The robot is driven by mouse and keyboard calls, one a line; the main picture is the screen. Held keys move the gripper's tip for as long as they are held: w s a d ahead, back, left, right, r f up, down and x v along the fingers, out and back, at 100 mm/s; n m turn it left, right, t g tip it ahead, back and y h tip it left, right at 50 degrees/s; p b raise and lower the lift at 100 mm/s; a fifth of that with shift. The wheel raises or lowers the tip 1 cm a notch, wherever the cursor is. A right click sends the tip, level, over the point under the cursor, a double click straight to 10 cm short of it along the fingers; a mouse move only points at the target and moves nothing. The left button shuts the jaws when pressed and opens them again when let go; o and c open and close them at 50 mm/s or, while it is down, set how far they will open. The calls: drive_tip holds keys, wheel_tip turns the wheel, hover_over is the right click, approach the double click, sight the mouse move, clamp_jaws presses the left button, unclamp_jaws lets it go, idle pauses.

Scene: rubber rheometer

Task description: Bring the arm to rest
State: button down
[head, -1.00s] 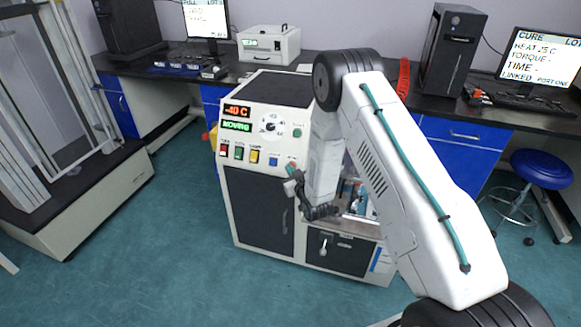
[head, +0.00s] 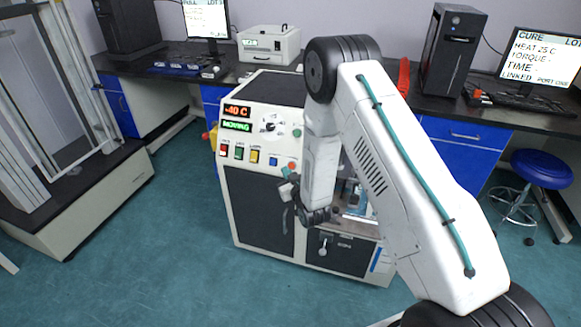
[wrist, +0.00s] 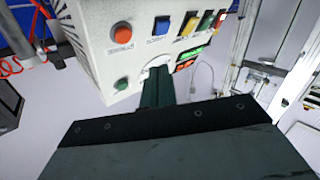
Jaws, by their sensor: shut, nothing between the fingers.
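My gripper (head: 287,186) hangs in front of the rheometer's front face, just below its row of buttons. The wrist view shows its dark fingers (wrist: 157,84) together, with nothing between them. They point towards the control panel (wrist: 145,32); whether they touch it I cannot tell, but they look apart. My white arm is bent, with its elbow raised and its forearm hanging down. It hides the right part of the rheometer (head: 258,205). The machine's displays read -40 C and MOVING.
A black bench (head: 440,105) with blue drawers runs along the back, bearing computers, monitors and a white instrument (head: 269,45). A framed machine (head: 50,110) stands at left. A blue stool (head: 541,168) stands at right. The green floor at front left is clear.

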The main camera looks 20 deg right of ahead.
drive_tip(key=shift+f, duration=0.1)
idle(0.3)
wheel_tip(320, 180, down, 7)
drive_tip(key=s+g, duration=0.3)
drive_tip(key=g, duration=0.1)
drive_tip(key=s+d+m+g+h, duration=0.1)
drive_tip(key=s+g, duration=0.5)
drive_tip(key=s+d+r+m+g, duration=0.1)
drive_tip(key=s+r+g, duration=0.5)
drive_tip(key=s+r, duration=3.1)
wheel_tip(320, 180, up, 3)
drive_tip(key=shift+s+d+f+m+h, duration=0.1)
drive_tip(key=shift+s+d+m+h, duration=0.25)
drive_tip(key=shift+d, duration=0.3)
drive_tip(key=shift+w+d, duration=0.1)
idle(1.4)
